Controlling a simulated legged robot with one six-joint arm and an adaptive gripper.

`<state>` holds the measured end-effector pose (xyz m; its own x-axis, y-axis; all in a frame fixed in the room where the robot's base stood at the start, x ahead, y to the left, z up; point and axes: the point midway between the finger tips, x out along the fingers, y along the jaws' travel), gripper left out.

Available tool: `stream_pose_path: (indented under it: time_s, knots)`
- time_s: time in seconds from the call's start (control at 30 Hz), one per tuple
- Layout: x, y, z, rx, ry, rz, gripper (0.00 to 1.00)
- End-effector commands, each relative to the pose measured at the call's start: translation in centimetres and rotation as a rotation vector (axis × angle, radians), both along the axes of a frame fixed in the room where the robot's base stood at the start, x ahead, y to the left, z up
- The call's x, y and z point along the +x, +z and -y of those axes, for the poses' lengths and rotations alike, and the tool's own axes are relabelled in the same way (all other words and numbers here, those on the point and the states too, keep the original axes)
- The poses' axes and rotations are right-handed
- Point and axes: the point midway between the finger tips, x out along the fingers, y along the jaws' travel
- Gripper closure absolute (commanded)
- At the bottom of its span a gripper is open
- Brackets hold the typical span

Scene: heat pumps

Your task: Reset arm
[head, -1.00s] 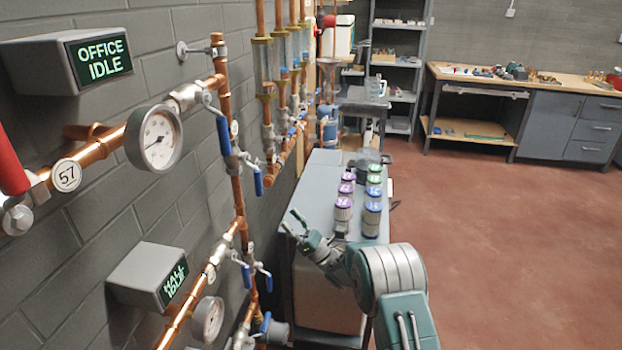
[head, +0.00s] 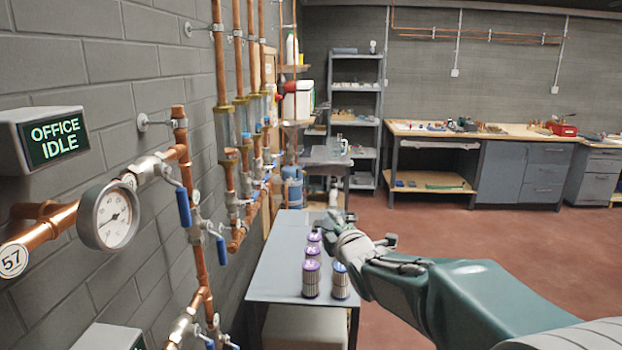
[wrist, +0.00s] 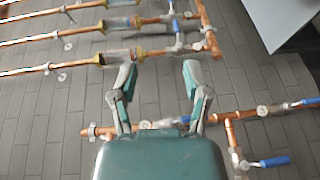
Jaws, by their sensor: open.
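My arm reaches in from the lower right in the head view, with my gripper (head: 341,219) at its far end, small and partly hidden by my own wrist. In the wrist view my gripper (wrist: 160,80) shows two fingers spread apart with nothing between them. Behind the fingers are the grey block wall (wrist: 50,110) and copper pipes (wrist: 150,52), apart from the gripper as far as I can tell.
A grey table (head: 262,280) holds several filter cartridges (head: 311,280), some hidden behind my arm. Copper pipes with blue valve handles (head: 184,208), a gauge (head: 110,218) and an "OFFICE IDLE" display (head: 55,138) line the left wall. Red floor (head: 420,225) is free beyond my arm.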

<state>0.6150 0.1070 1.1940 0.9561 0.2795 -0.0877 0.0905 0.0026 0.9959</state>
Motion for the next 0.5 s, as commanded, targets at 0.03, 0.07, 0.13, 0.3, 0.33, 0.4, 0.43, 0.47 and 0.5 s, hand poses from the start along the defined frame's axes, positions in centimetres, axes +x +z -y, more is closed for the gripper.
stream_pose_path:
  time_s: [0.03, 0.07, 0.13, 0.3, 0.33, 0.4, 0.43, 0.47, 0.5]
  knots:
    - [-1.6, 0.5, 1.3, 0.063, -0.048, -0.063, 0.39]
    - [-2.5, 0.5, 2.0, 0.103, -0.078, -0.105, 0.39]
    - [-4.7, 0.3, 3.6, 0.201, -0.149, -0.203, 0.39]
    - [-11.1, -0.7, 6.9, 0.448, -0.340, -0.420, 0.39]
    - [-12.3, -0.9, 7.4, 0.494, -0.376, -0.456, 0.39]
    - [-15.3, -1.7, 8.4, 0.598, -0.462, -0.538, 0.39]
    - [-16.6, -2.0, 8.8, 0.644, -0.500, -0.571, 0.39]
    - [-17.9, -2.4, 9.1, 0.689, -0.539, -0.604, 0.39]
    - [-19.7, -3.0, 9.5, 0.749, -0.591, -0.648, 0.39]
